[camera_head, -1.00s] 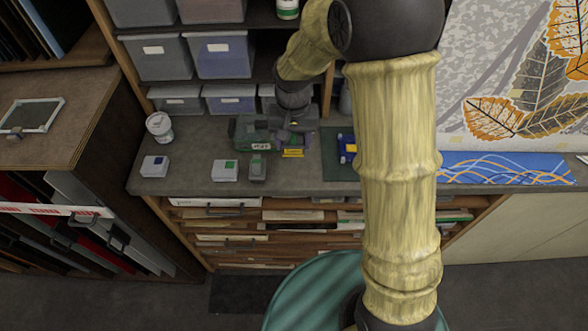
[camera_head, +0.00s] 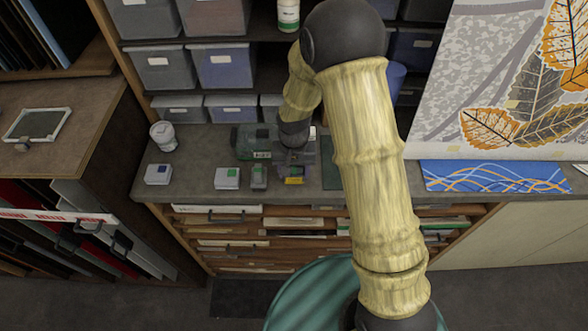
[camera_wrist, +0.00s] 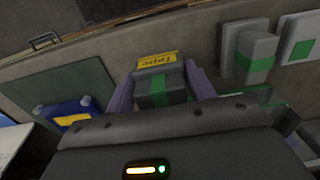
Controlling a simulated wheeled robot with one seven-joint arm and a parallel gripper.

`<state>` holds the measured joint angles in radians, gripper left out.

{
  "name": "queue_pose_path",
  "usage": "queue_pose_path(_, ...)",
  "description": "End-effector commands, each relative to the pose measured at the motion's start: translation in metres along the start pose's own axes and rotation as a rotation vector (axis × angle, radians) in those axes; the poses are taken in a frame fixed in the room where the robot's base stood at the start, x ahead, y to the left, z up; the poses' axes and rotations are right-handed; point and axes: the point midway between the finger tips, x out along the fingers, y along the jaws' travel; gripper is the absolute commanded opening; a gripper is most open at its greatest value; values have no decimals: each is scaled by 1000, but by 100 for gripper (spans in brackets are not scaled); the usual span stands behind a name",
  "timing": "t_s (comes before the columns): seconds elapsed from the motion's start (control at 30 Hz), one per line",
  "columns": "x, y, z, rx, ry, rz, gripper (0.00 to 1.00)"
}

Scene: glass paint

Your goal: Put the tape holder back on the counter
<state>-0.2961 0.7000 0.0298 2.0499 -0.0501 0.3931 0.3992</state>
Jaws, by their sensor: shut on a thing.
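The tape holder (camera_wrist: 155,88) is a grey block with a green band and a yellow label reading "Tape". In the wrist view it sits between the two purple fingers of my gripper (camera_wrist: 156,74). In the head view, my gripper (camera_head: 295,159) is over the counter (camera_head: 200,193), and the tape holder's yellow label (camera_head: 294,180) shows just in front of it, near the counter's front edge. My gripper is shut on the tape holder. I cannot tell whether the holder touches the counter.
A dark green item (camera_head: 250,139) stands behind. A blue object (camera_wrist: 68,112) lies on a dark mat (camera_wrist: 60,88) beside the holder.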

Motion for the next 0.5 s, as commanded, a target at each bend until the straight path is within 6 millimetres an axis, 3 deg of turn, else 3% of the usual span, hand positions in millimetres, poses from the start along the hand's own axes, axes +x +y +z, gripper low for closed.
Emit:
queue_pose_path(0.47, 12, 0, 0, 0, 1, 0, 33)
queue_pose_path(0.5, 12, 0, 0, 0, 1, 0, 58)
